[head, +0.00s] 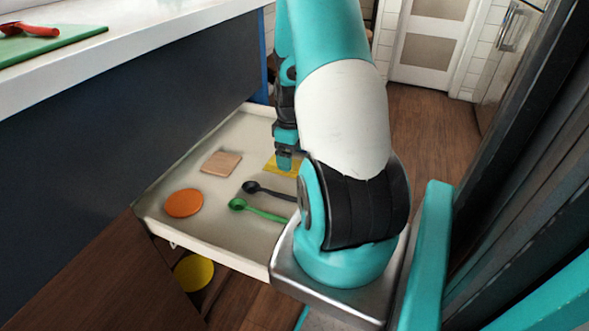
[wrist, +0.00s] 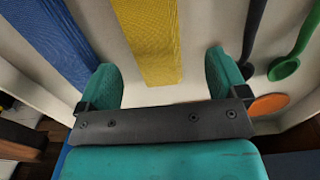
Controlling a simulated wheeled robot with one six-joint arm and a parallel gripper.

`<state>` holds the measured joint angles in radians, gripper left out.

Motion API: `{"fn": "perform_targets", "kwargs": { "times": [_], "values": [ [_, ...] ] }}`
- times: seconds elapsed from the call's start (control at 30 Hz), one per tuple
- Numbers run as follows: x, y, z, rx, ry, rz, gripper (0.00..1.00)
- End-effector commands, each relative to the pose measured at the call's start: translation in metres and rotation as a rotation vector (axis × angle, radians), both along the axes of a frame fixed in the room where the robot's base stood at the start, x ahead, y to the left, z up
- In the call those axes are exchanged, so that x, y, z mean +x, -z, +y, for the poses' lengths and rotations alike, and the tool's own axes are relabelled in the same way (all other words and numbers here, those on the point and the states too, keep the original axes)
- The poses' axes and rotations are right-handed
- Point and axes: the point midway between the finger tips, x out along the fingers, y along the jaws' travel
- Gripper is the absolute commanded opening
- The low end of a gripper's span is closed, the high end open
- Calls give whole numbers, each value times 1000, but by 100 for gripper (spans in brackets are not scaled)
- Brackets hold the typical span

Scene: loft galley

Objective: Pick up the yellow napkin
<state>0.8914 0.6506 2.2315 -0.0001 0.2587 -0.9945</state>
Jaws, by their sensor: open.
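The yellow napkin (head: 271,167) lies in the open white drawer, partly hidden behind my gripper in the head view. In the wrist view the napkin (wrist: 153,40) is a long yellow strip running from the top edge to between my fingers. My gripper (head: 284,166) is over the napkin and points down. In the wrist view my gripper (wrist: 163,76) is open, with one finger on each side of the strip and nothing held. I cannot tell how far the fingertips are above the drawer floor.
The drawer (head: 160,226) also holds a wooden square (head: 221,162), an orange disc (head: 184,203), a black spoon (head: 265,189) and a green spoon (head: 255,209). A blue cloth (wrist: 50,38) lies left of the napkin in the wrist view. A counter (head: 130,50) overhangs at left.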

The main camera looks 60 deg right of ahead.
Motion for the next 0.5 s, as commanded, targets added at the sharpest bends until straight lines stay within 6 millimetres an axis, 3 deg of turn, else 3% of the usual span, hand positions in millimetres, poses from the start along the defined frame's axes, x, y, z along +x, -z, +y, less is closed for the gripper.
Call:
{"fn": "perform_targets", "kwargs": {
  "times": [0.2, 0.5],
  "values": [
    [-4, 36, -5, 3, 0, 2, 92],
    [-3, 42, -6, 0, 0, 0, 92]
  ]
}}
